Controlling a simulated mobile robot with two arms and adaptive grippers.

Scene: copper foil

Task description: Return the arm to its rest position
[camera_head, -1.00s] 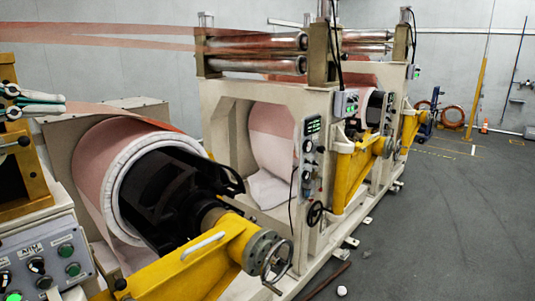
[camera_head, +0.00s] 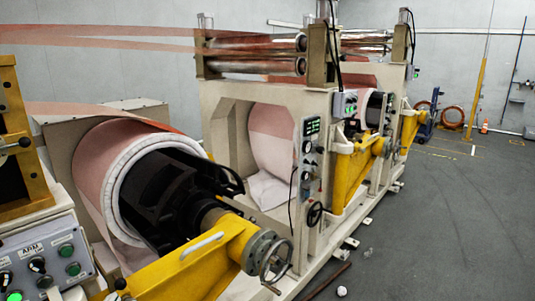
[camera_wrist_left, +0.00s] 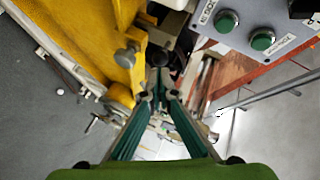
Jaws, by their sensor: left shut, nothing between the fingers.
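In the left wrist view my left gripper (camera_wrist_left: 160,97) has its two green fingers drawn together at the tips, shut and empty. It is out of the head view. Past the fingertips in the wrist view are a yellow machine part (camera_wrist_left: 75,35) and a grey control panel with green buttons (camera_wrist_left: 255,25), both apart from the fingers as far as I can tell. My right gripper is in neither view.
In the head view a large copper foil roll (camera_head: 95,165) sits on a black core, with a yellow arm (camera_head: 190,270) and handwheel (camera_head: 267,255). A button panel (camera_head: 45,255) stands at lower left.

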